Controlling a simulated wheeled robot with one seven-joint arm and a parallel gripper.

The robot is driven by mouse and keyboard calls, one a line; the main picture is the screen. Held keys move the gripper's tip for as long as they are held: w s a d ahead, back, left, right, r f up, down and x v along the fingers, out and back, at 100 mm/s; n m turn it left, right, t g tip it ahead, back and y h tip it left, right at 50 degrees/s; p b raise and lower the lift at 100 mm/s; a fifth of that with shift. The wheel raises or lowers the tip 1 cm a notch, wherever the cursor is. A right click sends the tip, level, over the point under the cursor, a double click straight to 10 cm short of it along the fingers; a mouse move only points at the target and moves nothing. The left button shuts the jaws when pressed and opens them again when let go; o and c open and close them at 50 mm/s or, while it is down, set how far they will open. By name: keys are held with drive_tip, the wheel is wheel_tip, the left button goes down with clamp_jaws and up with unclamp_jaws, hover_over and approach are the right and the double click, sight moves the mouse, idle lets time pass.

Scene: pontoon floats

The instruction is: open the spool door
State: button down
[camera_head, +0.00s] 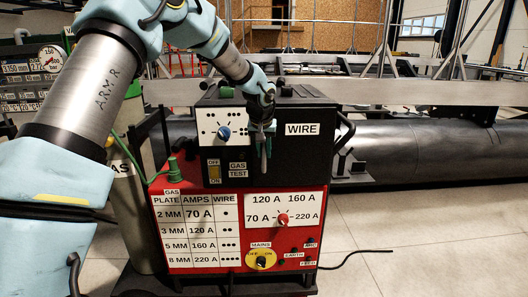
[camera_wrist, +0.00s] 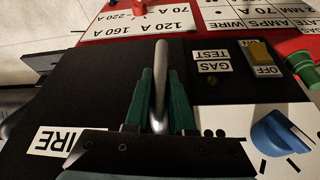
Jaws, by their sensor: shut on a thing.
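The welding machine has a black upper front with a WIRE label (camera_head: 302,129), which also shows upside down in the wrist view (camera_wrist: 68,141). I take this black panel (camera_head: 299,165) to be the spool door; no open gap at its edges is clear to me. A silver bar handle (camera_wrist: 161,60) stands out from the black front. My gripper (camera_wrist: 160,95) has its green fingers on both sides of this handle, shut on it.
The red lower front (camera_head: 240,240) carries a red knob (camera_head: 282,219) and a yellow mains switch (camera_head: 260,260). A gas cylinder (camera_head: 130,210) stands at left.

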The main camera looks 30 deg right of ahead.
drive_tip(key=shift+s+a+f+b, duration=0.1)
drive_tip(key=shift+s+f+b, duration=0.05)
drive_tip(key=shift+s+b, duration=0.55)
drive_tip(key=s+d+n+t+y+b, duration=0.1)
drive_tip(key=s+d+n+y+b, duration=0.15)
drive_tip(key=s+n+b, duration=0.95)
drive_tip(key=s+d+n+g+y+p, duration=0.1)
drive_tip(key=s+d+n+y+p, duration=0.2)
drive_tip(key=s+d+p, duration=0.8)
drive_tip(key=shift+s+d+r+n, duration=0.2)
drive_tip(key=shift+s+d+n, duration=0.15)
drive_tip(key=shift+s, duration=1.85)
